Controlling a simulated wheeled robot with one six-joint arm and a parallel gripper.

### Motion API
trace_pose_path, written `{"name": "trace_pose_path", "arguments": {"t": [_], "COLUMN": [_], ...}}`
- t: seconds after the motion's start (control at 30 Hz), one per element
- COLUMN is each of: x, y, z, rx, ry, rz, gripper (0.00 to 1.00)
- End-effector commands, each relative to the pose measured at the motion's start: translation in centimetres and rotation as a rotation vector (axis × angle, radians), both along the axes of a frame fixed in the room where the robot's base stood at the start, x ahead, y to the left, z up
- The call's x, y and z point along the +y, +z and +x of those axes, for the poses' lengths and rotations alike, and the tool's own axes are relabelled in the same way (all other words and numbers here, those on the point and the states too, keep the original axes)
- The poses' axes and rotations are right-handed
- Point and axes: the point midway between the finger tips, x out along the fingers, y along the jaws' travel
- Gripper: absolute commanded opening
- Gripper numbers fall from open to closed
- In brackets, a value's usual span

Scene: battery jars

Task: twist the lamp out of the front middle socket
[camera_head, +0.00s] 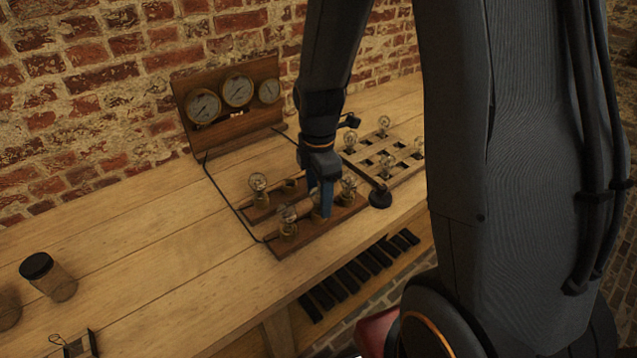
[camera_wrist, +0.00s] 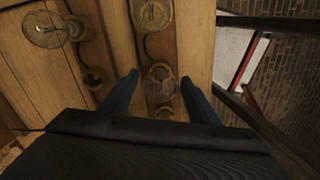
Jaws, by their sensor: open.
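A wooden lamp board (camera_head: 312,238) on the bench carries brass sockets in two rows. The front middle lamp (camera_wrist: 160,78) is a clear glass bulb in its socket, seen from above in the wrist view. My gripper (camera_wrist: 160,80) is open, with one blue finger on each side of this lamp. In the head view my gripper (camera_head: 321,198) points down over the front middle socket (camera_head: 317,214) and hides part of the lamp. I cannot tell whether the fingers touch the glass. The front left lamp (camera_head: 287,216) and front right lamp (camera_head: 349,186) stand upright beside it.
A lamp (camera_head: 258,184) stands in the back row, and an empty back socket (camera_wrist: 92,79) shows in the wrist view. A slotted wooden tray (camera_head: 372,170) holds several bulbs. A gauge panel (camera_head: 225,107) stands behind. A lidded jar (camera_head: 50,277) is at left; bench between is clear.

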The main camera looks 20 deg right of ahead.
Motion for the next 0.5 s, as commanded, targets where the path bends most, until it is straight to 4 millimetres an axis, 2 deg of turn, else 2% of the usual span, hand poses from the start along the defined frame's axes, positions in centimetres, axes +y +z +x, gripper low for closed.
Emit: {"name": "trace_pose_path", "arguments": {"t": [0.2,0.5], "x": [0.0,0.0], "y": [-2.3,-3.0], "z": [-0.1,0.0], "rx": [0.002,0.000], "ry": [-0.001,-0.001], "rz": [0.000,0.000], "gripper": [0.55,0.55]}}
